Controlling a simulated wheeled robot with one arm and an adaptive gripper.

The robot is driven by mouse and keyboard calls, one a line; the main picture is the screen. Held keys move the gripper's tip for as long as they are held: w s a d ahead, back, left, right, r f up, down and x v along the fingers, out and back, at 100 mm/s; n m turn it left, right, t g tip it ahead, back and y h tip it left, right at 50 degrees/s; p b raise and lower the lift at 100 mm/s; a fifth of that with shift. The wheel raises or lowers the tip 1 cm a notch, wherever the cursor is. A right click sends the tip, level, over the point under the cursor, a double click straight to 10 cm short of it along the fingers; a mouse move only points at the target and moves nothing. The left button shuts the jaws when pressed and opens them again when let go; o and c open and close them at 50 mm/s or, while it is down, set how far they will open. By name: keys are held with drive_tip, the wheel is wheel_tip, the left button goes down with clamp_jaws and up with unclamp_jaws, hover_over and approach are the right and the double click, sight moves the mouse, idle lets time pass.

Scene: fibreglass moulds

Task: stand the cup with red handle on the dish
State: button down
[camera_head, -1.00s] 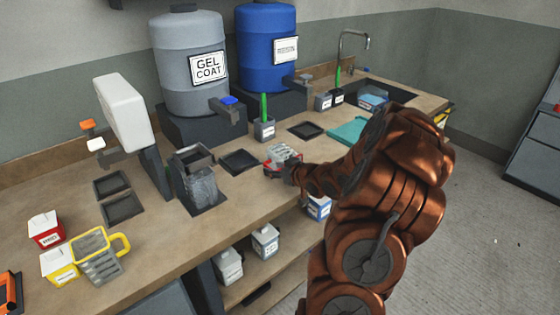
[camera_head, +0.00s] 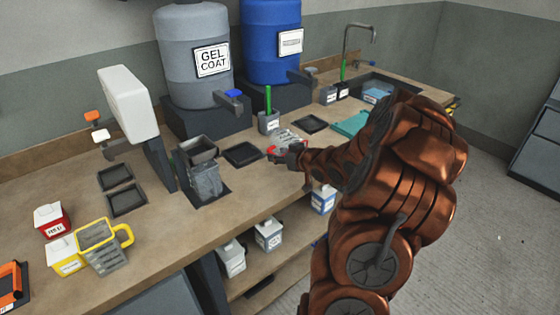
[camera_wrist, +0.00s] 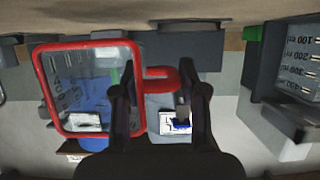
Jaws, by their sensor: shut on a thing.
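I cannot tell whether the cup's base touches the counter.
A grey holder with a green tool (camera_head: 269,122) stands behind the cup. The gel coat drum (camera_head: 195,75) and blue resin drum (camera_head: 270,55) stand at the back. A yellow-handled cup (camera_head: 103,248) is at left.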

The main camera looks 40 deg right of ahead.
drive_tip(key=shift+s+r, duration=0.2)
drive_tip(key=shift+r, duration=0.15)
drive_tip(key=s+a, duration=0.1)
drive_tip(key=s, duration=0.1)
drive_tip(key=s+a+b, duration=0.1)
drive_tip(key=s, duration=0.1)
drive_tip(key=s+a+b, duration=0.1)
drive_tip(key=s+a, duration=0.1)
drive_tip(key=s, duration=0.1)
drive_tip(key=shift+a+r, duration=0.1)
drive_tip(key=shift+r, duration=0.15)
drive_tip(key=s+a+b, duration=0.1)
drive_tip(key=s+b, duration=0.1)
drive_tip(key=b, duration=0.1)
drive_tip(key=shift+a, duration=0.2)
drive_tip(key=shift+s+a+r+b, duration=0.15)
drive_tip(key=shift+s+a+b, duration=0.45)
drive_tip(key=shift+b, duration=0.55)
drive_tip(key=shift+s+a+r+b, duration=0.15)
drive_tip(key=shift+s+a+b, duration=0.1)
drive_tip(key=shift+s+b, duration=0.75)
drive_tip(key=shift+s+a+r+b, duration=0.15)
drive_tip(key=shift+s+a+b, duration=0.35)
drive_tip(key=shift+b, duration=0.8)
drive_tip(key=shift+s, duration=0.1)
